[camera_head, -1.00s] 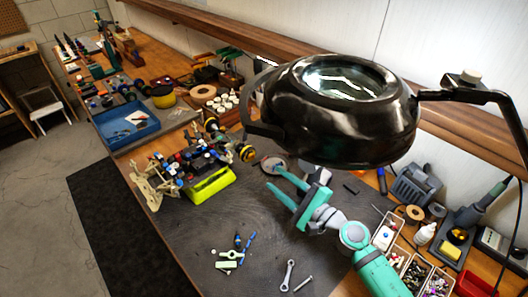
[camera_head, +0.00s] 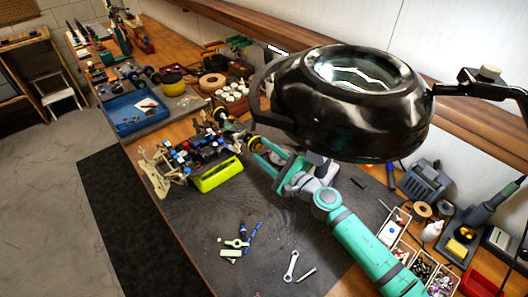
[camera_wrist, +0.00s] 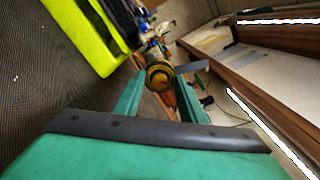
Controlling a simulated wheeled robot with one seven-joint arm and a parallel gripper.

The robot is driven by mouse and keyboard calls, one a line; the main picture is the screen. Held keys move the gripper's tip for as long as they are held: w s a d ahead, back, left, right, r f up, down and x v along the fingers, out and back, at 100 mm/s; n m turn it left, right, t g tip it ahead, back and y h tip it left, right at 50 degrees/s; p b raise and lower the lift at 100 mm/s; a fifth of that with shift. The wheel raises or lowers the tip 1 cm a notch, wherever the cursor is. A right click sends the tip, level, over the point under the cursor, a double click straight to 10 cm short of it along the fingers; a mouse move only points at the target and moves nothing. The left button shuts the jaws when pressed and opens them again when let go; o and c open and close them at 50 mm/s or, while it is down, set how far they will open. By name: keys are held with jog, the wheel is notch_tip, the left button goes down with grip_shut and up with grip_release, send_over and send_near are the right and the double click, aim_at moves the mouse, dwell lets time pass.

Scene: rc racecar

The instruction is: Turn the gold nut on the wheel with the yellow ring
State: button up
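The gold nut is too small to make out clearly. My gripper (camera_head: 259,152) is open, its two teal fingers apart and pointing at the wheel. In the wrist view the fingers (camera_wrist: 160,95) lie on either side below the wheel. I cannot tell whether they touch it.
Another wheel with yellow (camera_head: 219,115) is at the car's far side. A wrench (camera_head: 290,266) and small parts lie in front. Parts boxes and a soldering station (camera_head: 465,235) stand right.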

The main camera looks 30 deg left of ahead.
jog(key=shift+a, duration=0.1)
grip_shut()
dwell(0.4)
jog(key=m, duration=0.4)
jog(key=shift+m, duration=0.4)
jog(key=m, duration=0.4)
jog(key=shift+w+r+m, duration=0.1)
jog(key=shift+w+m, duration=0.05)
jog(key=shift+m, duration=0.25)
jog(key=shift+w, duration=0.1)
